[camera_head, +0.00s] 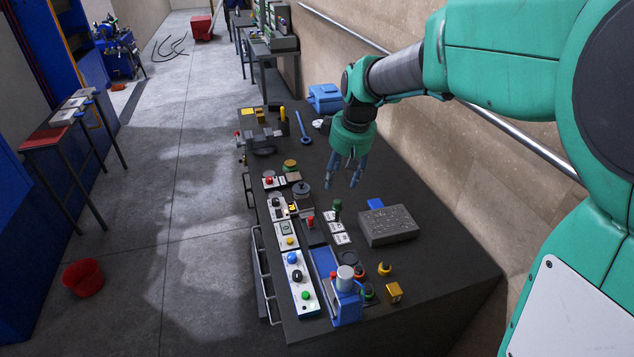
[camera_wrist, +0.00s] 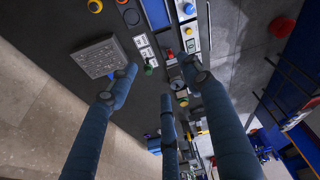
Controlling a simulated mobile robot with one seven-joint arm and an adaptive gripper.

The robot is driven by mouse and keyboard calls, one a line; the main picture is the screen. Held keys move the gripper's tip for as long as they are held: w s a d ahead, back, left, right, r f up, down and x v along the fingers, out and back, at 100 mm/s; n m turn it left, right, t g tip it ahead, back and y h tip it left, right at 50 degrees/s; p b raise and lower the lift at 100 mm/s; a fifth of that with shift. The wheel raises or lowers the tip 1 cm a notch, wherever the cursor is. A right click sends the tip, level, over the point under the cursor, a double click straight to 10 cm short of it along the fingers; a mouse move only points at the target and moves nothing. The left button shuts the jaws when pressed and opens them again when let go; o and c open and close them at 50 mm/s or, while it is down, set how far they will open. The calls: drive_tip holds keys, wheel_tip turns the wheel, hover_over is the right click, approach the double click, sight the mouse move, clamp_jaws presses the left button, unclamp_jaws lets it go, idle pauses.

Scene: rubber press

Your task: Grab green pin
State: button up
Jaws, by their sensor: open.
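A small dark green pin (camera_head: 337,206) stands on the dark workbench (camera_head: 440,270), beside a row of white cards. It also shows in the wrist view as a green spot (camera_wrist: 148,69) between my spread fingertips. My gripper (camera_head: 342,184) is open and empty, pointing down above the bench, a little up the picture from the pin. In the wrist view my gripper (camera_wrist: 160,76) has its blue fingers apart, with nothing between them up close. The pin's lower part is hard to make out.
A grey block with holes (camera_head: 389,226) lies right of the pin. Control boxes with buttons (camera_head: 296,282) line the left edge. A blue-and-silver device (camera_head: 346,295) stands near the front. A blue box (camera_head: 325,98) and a blue wrench (camera_head: 302,126) lie farther back.

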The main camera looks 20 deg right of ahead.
drive_tip(key=w+d+f+n+g+p, duration=0.15)
drive_tip(key=w+d+f, duration=0.25)
drive_tip(key=w+f, duration=0.55)
drive_tip(key=n+p, duration=0.2)
drive_tip(key=p, duration=0.1)
approach(339, 202)
drive_tip(key=shift+w+d+f+y, duration=0.25)
drive_tip(key=shift+d+f+y, duration=0.1)
drive_tip(key=shift+y, duration=0.05)
drive_tip(key=shift+w+a+f, duration=0.15)
drive_tip(key=shift+f, duration=1.25)
drive_tip(key=shift+w+a+f, duration=0.15)
drive_tip(key=shift+f, duration=1.3)
drive_tip(key=shift+w+a+f, duration=0.15)
drive_tip(key=shift+f, duration=1.25)
drive_tip(key=shift+w+a+f, duration=0.1)
drive_tip(key=shift+w+f, duration=0.05)
drive_tip(key=shift+f, duration=1.1)
drive_tip(key=shift+w+a+f, duration=0.1)
drive_tip(key=shift+w+f, duration=0.1)
drive_tip(key=shift+f, duration=1.1)
